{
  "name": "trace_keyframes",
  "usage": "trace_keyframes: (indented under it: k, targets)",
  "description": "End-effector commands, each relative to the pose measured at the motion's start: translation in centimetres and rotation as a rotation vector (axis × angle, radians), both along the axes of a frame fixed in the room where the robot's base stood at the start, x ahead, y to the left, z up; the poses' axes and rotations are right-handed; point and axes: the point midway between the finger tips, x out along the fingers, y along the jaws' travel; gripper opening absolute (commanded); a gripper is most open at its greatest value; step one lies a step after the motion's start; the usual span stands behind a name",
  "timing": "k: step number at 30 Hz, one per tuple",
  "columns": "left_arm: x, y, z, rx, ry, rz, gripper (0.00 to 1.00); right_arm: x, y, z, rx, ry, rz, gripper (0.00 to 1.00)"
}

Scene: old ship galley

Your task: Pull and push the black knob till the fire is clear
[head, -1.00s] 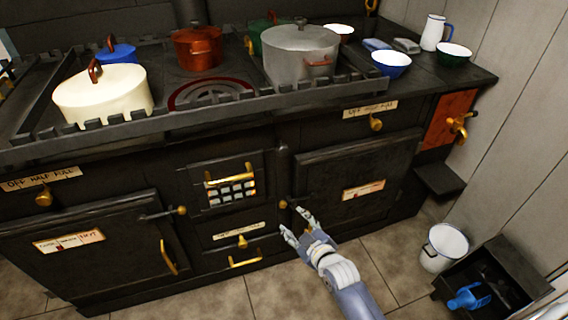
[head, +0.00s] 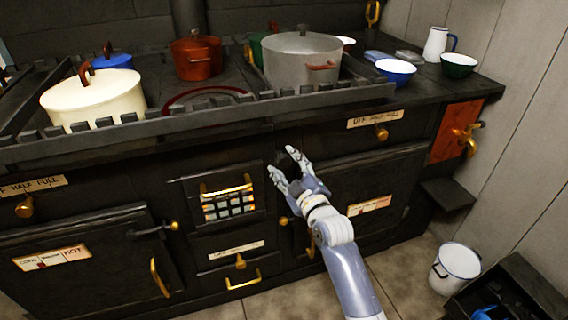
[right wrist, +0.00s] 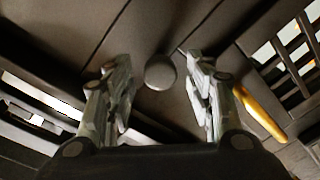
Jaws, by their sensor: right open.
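The black knob (right wrist: 160,72) is a round, dark knob on the dark stove front. In the right wrist view it sits between my two fingertips, a little beyond them, with a gap on each side. My right gripper (head: 281,161) is open and empty in front of the upper middle of the stove (head: 230,150), right of the small barred grate (head: 228,203). In the head view the knob is hard to make out against the dark metal between the fingers. My left gripper is not in view.
A cream pot (head: 92,100), a red pot (head: 196,60) and a large grey pot (head: 301,65) stand on the stove top. Oven doors with brass handles are below. A white bucket (head: 455,268) stands on the floor at right.

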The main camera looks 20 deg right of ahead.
Motion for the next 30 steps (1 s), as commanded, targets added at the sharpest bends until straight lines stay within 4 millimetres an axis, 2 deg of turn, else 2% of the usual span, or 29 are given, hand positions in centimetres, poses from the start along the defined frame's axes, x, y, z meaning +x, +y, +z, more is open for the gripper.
trace_keyframes:
  k: [6, 16, 21, 23, 30]
  targets:
    - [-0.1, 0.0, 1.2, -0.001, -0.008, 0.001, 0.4, 2.0, 0.2, -0.1, 0.002, 0.001, -0.001, 0.49]
    - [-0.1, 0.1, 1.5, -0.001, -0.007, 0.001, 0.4, 2.2, 0.2, 0.0, 0.001, 0.0, 0.0, 0.49]
    - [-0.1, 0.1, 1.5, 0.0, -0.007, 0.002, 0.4, 2.2, 0.2, 0.0, 0.001, 0.0, 0.0, 0.11]
    - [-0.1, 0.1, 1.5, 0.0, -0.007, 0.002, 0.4, 2.2, 0.2, 0.0, 0.001, 0.0, 0.0, 0.0]
    - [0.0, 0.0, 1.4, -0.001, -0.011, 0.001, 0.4, 1.9, 0.2, 0.0, 0.0, 0.002, -0.001, 0.0]
